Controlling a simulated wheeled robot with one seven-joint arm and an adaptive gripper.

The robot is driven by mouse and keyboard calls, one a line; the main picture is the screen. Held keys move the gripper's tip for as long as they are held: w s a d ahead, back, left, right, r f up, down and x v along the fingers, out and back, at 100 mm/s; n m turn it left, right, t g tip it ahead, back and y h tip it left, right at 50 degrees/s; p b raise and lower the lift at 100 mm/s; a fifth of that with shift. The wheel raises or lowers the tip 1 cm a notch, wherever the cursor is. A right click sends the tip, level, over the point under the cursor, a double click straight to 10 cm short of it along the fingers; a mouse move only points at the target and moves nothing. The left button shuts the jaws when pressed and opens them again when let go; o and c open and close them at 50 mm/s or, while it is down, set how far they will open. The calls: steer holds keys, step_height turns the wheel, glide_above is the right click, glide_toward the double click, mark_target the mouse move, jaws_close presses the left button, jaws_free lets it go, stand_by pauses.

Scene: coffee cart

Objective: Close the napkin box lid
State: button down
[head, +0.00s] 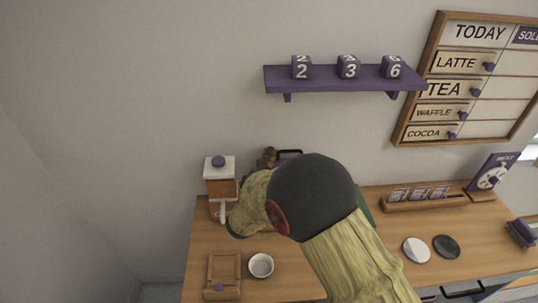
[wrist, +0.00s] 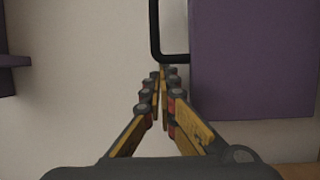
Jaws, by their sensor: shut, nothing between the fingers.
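In the wrist view a flat purple panel (wrist: 252,60) fills the upper right, with a black bar loop (wrist: 154,35) at its left side. I cannot tell for sure whether the panel is the napkin box lid. My gripper (wrist: 164,74) is shut and empty, its fingertips pointing at the wall just below the loop; contact cannot be told. In the head view my arm covers the gripper and the counter behind it. A dark bar shape (head: 289,153) shows above my arm. A small wooden box (head: 224,270) with a purple knob sits at the counter's front left.
A dispenser (head: 220,181) with a purple knob stands at the back left, close to my arm. A white bowl (head: 261,265) is beside the wooden box. Two round discs (head: 416,250) lie right of my arm. A purple shelf (head: 345,78) with number cubes hangs above.

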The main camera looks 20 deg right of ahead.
steer(key=s+a+f+b, duration=0.1)
steer(key=s+f+b, duration=0.3)
steer(key=s+b, duration=0.3)
steer(key=s+a+f+t+b, duration=0.1)
steer(key=s+a+f+b, duration=0.1)
steer(key=s+f+b, duration=0.3)
steer(key=shift+s+f+m+h+b, duration=0.35)
steer(key=shift+s+b, duration=0.9)
steer(key=shift+s, duration=0.75)
steer(key=shift+r, duration=0.1)
steer(key=shift+a, duration=0.1)
steer(key=v, duration=1.2)
